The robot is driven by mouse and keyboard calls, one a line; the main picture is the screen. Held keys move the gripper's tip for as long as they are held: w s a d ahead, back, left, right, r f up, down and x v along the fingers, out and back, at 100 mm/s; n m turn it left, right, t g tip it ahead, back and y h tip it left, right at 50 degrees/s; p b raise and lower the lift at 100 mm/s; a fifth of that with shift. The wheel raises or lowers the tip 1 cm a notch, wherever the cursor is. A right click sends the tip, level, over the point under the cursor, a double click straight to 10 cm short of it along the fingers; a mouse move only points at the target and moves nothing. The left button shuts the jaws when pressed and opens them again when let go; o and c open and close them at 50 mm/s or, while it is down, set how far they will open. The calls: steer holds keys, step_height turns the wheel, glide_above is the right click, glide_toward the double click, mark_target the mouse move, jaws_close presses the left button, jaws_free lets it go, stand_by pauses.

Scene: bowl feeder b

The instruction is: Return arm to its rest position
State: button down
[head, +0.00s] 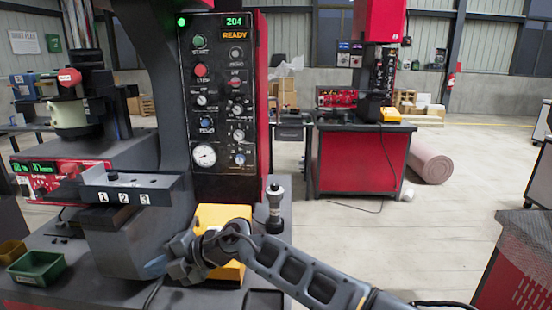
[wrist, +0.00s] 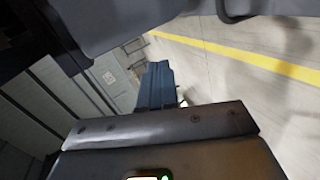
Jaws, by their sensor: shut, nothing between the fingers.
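My arm reaches in from the lower right of the head view. My gripper (head: 178,262) is beside the yellow box (head: 222,217) at the foot of the press and just below the grey block numbered 1, 2, 3 (head: 128,192). It is shut and holds nothing. The arm hides part of the yellow box. I cannot tell whether the gripper touches the block or the box. In the wrist view, a dark metal edge with screws (wrist: 160,125) lies close across the lower part.
The control panel (head: 222,90) reads 204 READY. A black cylindrical fitting (head: 274,208) stands right of the yellow box. A green bin (head: 38,267) sits at lower left. A second red machine stand (head: 360,160) is behind. Open floor (head: 340,235) lies to the right.

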steer(key=s+m+t+y, duration=0.4)
steer(key=s+m+y, duration=0.4)
steer(key=s, duration=0.9)
steer(key=s+d+f+m+t+h, duration=0.1)
steer(key=s+d+m+t+h, duration=0.35)
steer(key=d+m, duration=0.4)
steer(key=s+d+f+m+t+h, duration=0.1)
steer(key=s+d+m+t+h, duration=0.4)
steer(key=d, duration=0.7)
steer(key=s+d+f+m+t+h, duration=0.2)
steer(key=s+d+m+t+h, duration=0.3)
steer(key=d+m, duration=0.45)
steer(key=s+d+r+m+g+h, duration=0.1)
steer(key=s+d+r+g+h, duration=0.1)
steer(key=s+d, duration=0.6)
steer(key=s+d+r+m+g+h, duration=0.1)
steer(key=s+d+r+g+h, duration=0.1)
steer(key=s+d, duration=0.6)
steer(key=shift+s+d+r+g+h, duration=0.2)
steer(key=shift+d+r+g+h, duration=0.3)
steer(key=shift+h, duration=0.75)
steer(key=shift+r, duration=0.1)
